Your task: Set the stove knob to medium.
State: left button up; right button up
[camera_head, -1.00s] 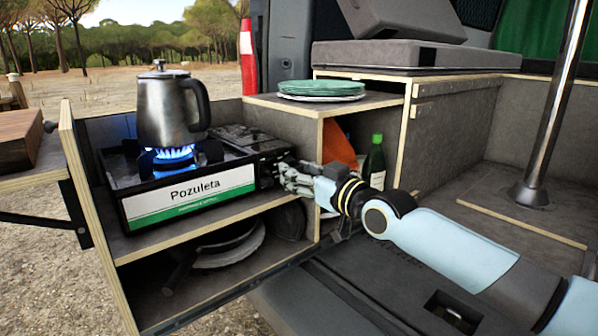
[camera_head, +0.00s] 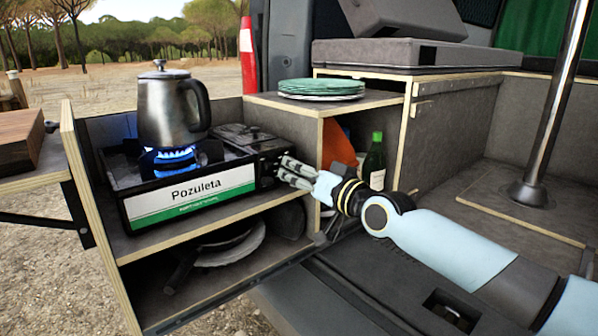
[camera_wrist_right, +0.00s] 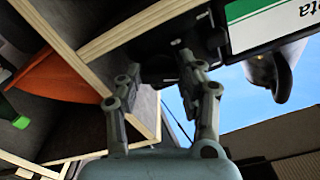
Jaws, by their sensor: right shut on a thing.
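The camping stove (camera_head: 188,196), black with a white and green "Pozuleta" label, sits on the left pull-out shelf. A blue flame (camera_head: 170,158) burns under the steel kettle (camera_head: 165,110) on it. My right gripper (camera_head: 279,168) is at the right end of the stove's front and is shut on the stove knob. The fingers and the dark stove end hide most of the knob, so I cannot read its setting. In the right wrist view, the two fingertips (camera_wrist_right: 160,72) meet the dark stove end beside the label. My left gripper is not in view.
Green plates (camera_head: 321,88) stand on the shelf to the right, above a green bottle (camera_head: 374,162) and an orange item (camera_head: 337,145). Pans (camera_head: 235,245) lie on the lower shelf. A wooden board (camera_head: 18,140) is at far left. A metal pole (camera_head: 556,100) stands right.

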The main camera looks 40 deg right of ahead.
jog(key=shift+f, duration=0.1)
jog(key=o, duration=1.2)
jog(key=shift+c, duration=0.2)
notch_tip(320, 180, up, 10)
dwell(0.3)
